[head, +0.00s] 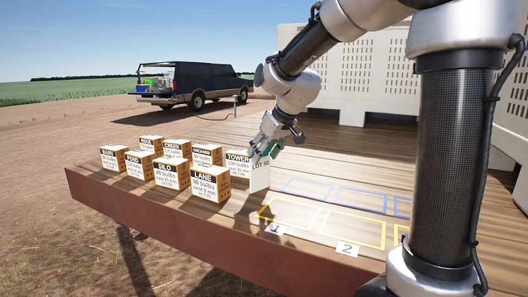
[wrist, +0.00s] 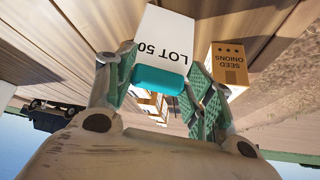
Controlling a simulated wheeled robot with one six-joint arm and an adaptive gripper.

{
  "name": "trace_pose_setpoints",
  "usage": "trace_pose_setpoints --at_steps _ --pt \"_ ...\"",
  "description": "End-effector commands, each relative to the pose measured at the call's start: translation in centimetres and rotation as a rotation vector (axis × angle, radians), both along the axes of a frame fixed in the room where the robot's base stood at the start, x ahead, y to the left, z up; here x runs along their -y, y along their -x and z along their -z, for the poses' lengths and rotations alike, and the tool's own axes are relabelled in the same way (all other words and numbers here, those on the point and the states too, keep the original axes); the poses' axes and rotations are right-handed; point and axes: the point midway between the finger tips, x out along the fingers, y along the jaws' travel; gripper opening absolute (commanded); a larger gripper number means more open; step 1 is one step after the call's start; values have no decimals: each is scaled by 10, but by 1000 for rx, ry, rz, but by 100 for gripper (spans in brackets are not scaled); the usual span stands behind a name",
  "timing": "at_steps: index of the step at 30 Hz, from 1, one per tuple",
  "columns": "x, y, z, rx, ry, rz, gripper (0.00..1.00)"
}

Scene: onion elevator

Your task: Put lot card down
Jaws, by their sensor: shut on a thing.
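The lot card (head: 260,177) is a white upright panel marked LOT 50. It is just right of the TOWER box (head: 238,168), at the edge of the painted outlines. In the wrist view the lot card (wrist: 163,38) has a teal grip (wrist: 159,79) along one edge. My gripper (head: 270,148) is at the top of the card. In the wrist view my gripper (wrist: 160,84) has its green pads on both sides of the teal grip, shut on it. I cannot tell whether the card's lower edge touches the wooden deck (head: 215,219).
Several seed boxes, including LANE (head: 209,185) and SILO (head: 171,175), stand left of the card. Empty blue (head: 350,197) and yellow (head: 353,228) outlines lie right, with number tags 1 (head: 279,229) and 2 (head: 347,248). Pale slotted bins (head: 360,85) stand behind.

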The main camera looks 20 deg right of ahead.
Motion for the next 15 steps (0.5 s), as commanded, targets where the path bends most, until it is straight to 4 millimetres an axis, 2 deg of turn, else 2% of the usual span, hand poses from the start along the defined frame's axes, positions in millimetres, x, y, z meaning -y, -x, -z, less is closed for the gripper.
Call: trace_pose_setpoints --at_steps 1,2,5,15 --pt "0 0 2 -1 0 0 11" --pt "0 0 2 -1 0 0 55" --pt "0 0 2 -1 0 0 73" --pt "0 0 1 0 0 0 74"
